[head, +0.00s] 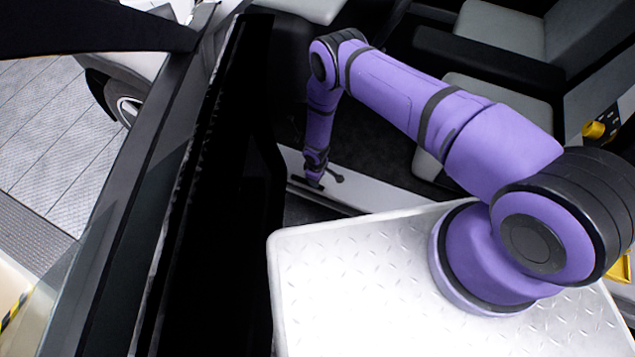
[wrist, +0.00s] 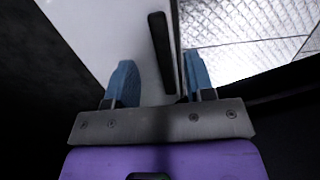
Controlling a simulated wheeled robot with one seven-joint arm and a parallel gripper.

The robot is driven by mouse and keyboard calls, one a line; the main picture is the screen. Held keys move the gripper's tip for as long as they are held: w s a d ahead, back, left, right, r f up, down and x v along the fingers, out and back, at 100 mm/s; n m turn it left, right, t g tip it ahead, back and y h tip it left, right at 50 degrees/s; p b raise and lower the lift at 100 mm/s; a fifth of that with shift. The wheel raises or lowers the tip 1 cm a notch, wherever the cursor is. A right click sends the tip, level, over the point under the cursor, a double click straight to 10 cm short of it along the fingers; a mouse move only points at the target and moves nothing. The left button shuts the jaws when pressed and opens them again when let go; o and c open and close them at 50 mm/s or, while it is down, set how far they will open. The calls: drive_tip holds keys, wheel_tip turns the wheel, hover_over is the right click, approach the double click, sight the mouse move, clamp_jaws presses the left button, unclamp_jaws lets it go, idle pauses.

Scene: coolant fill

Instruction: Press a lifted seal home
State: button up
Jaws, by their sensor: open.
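My gripper (wrist: 160,75) is open, with its two blue fingers spread apart in the wrist view. A short black strip (wrist: 160,48), which looks like the lifted seal, shows between and beyond the fingertips. It runs along the white sill panel (wrist: 100,28), near its edge. I cannot tell how far the strip stands off the panel, or whether a finger touches it. In the head view my gripper (head: 314,183) is low over the white sill (head: 375,190). The strip cannot be made out clearly there.
A dark door frame (head: 140,200) stands at left in the head view. Grey seats (head: 500,25) are at the upper right. A silver tread-plate surface (head: 350,270) lies under my arm's base. Bright tread-plate floor (wrist: 240,25) shows right of the sill in the wrist view.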

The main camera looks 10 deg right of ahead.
drive_tip(key=shift+a+r, duration=0.1)
drive_tip(key=shift+r, duration=2.6)
